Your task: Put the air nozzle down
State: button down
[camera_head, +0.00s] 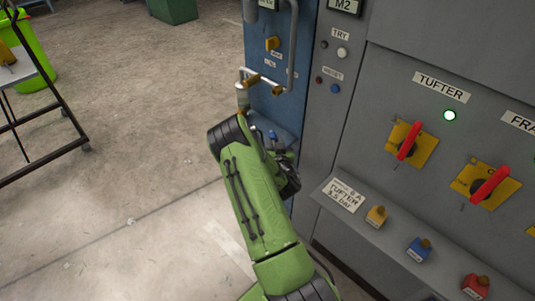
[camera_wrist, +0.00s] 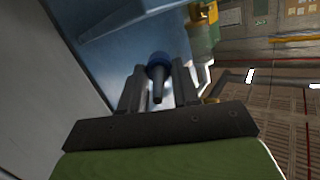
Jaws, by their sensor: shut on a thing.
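The air nozzle (camera_wrist: 158,65) has a blue collar and a dark grey tapered end. In the wrist view it is between the two fingers of my gripper (camera_wrist: 160,84), which is shut on it. Behind it is the light blue panel surface. The gripper there is mostly hidden behind the arm, beside a small blue ledge (camera_head: 287,133). I cannot tell whether the nozzle touches the ledge.
The grey cabinet at right has red-handled switches (camera_head: 410,140) and a shelf (camera_head: 385,238) with coloured padlock-like blocks. A cart (camera_head: 40,110) stands at left; the floor between is clear.

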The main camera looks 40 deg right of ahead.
jog(key=shift+f+b, duration=1.4)
jog(key=shift+f, duration=0.75)
jog(key=c, duration=1.1)
grip_release()
jog(key=shift+s+a, duration=0.1)
jog(key=shift+f, duration=0.1)
